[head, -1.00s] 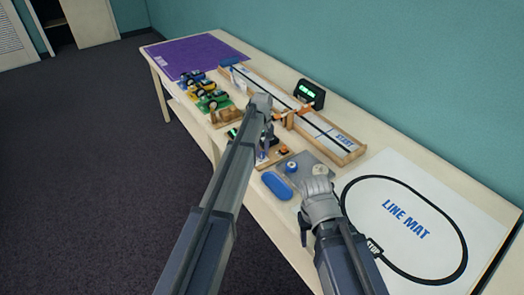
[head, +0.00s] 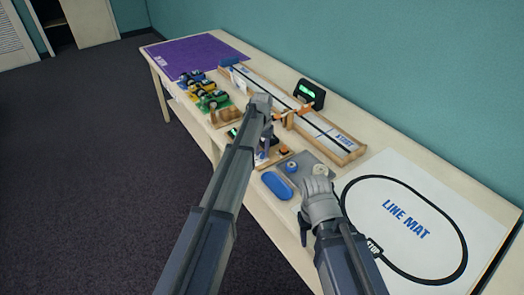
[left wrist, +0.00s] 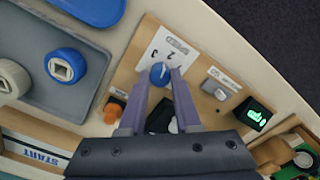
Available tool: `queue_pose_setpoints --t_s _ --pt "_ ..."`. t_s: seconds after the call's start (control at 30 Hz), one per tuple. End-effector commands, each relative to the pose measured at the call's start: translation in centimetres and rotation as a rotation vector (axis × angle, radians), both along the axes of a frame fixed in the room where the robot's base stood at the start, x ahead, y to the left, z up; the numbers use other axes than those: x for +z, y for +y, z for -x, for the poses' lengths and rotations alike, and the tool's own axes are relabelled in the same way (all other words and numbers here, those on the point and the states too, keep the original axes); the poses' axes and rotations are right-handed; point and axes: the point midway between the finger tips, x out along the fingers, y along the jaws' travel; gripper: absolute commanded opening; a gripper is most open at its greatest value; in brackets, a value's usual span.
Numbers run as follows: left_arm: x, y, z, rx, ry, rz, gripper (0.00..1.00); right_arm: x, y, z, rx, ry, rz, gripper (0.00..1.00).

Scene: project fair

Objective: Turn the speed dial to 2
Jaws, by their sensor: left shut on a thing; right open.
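The speed dial is a small blue round knob (left wrist: 160,74) with a pale pointer line, on a wooden control board (left wrist: 204,64). A white scale card (left wrist: 163,50) with printed numbers lies beside it in the left wrist view. My left gripper (left wrist: 160,72) is shut on the dial, one purple finger on each side. I cannot tell exactly which number the pointer meets. In the head view my left arm hides most of the board and the dial; the left gripper (head: 263,152) is over it. My right gripper (head: 318,192) is open and empty near the grey tray.
The board also carries an orange knob (left wrist: 115,108), a grey switch (left wrist: 219,88) and a green-lit display (left wrist: 258,115). A grey tray (left wrist: 83,90) holds blue and white wheels.

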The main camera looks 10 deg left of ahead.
Motion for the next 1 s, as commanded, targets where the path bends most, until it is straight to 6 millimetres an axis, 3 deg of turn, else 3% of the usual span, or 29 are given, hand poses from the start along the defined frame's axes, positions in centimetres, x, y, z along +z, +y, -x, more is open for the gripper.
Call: queue_pose_setpoints --t_s 0.4,0.93,0.97,1.0 --pt "0.00 0.01 0.00 -0.165 0.000 0.000 0.00 0.00 0.00 0.00 0.000 0.000 0.000 0.50" --pt "0.00 0.01 -0.01 -0.184 0.000 0.000 0.00 0.00 0.00 0.00 0.000 0.000 0.000 0.50" --pt "0.00 0.01 -0.01 -0.184 0.000 0.000 0.34 0.00 0.00 0.00 0.000 0.000 0.000 0.50" --pt "0.00 0.01 -0.01 -0.184 0.000 0.000 0.38 0.00 0.00 0.00 0.000 0.000 0.000 0.50"
